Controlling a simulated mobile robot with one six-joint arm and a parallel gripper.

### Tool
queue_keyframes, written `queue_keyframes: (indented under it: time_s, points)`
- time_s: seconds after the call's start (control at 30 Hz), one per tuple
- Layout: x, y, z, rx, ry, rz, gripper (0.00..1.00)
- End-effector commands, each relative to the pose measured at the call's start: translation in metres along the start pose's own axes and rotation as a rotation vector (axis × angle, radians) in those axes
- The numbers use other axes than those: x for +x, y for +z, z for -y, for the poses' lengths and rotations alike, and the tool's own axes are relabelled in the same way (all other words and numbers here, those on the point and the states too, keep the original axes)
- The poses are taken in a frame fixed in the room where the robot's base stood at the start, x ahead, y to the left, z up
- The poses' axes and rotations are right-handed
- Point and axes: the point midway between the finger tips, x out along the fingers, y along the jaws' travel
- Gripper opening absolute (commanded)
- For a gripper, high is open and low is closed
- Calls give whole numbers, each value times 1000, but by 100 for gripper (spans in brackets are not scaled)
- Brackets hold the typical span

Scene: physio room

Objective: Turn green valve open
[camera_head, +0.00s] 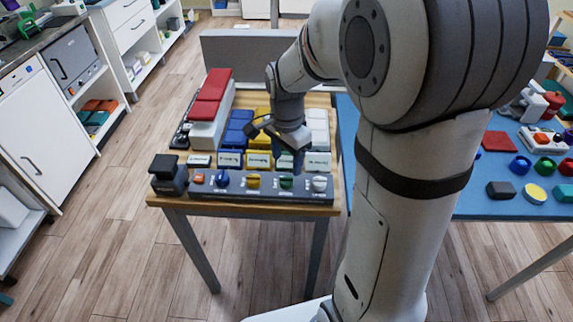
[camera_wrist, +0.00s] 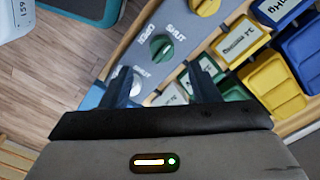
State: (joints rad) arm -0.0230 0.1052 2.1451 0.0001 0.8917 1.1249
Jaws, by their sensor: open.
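The green valve (camera_head: 286,181) is a round knob on the grey panel (camera_head: 240,190) at the table's front edge. In the wrist view the green valve (camera_wrist: 161,48) sits beyond my fingertips, roughly centred between them, with a raised bar across it. Printed OPEN and SHUT labels lie beside it; which one the bar points at is not clear. My gripper (camera_head: 292,160) is pointed down above the panel; in the wrist view its two dark fingers (camera_wrist: 161,80) are apart, with nothing held between them. The fingers appear apart from the green valve.
A yellow valve (camera_head: 253,181) and blue valve (camera_head: 222,179) are left of it; a white valve (camera_head: 319,184) is right. Labelled bins (camera_head: 258,159) stand close behind. A black box (camera_head: 168,174) is at the panel's left end. A blue-topped table (camera_head: 470,205) stands right.

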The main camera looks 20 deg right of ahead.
Motion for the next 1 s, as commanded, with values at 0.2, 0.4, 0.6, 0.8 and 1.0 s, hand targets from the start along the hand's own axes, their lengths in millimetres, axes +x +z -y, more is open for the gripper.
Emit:
queue_keyframes:
  time_s: [0.2,0.4,0.6,0.8,1.0]
  points:
    - [36,1,-1,0,4,2,55]
    - [62,1,-1,-2,3,1,55]
    - [70,1,-1,-3,1,0,55]
    - [70,1,-1,-3,0,0,55]
    - [70,1,0,-3,0,0,39]
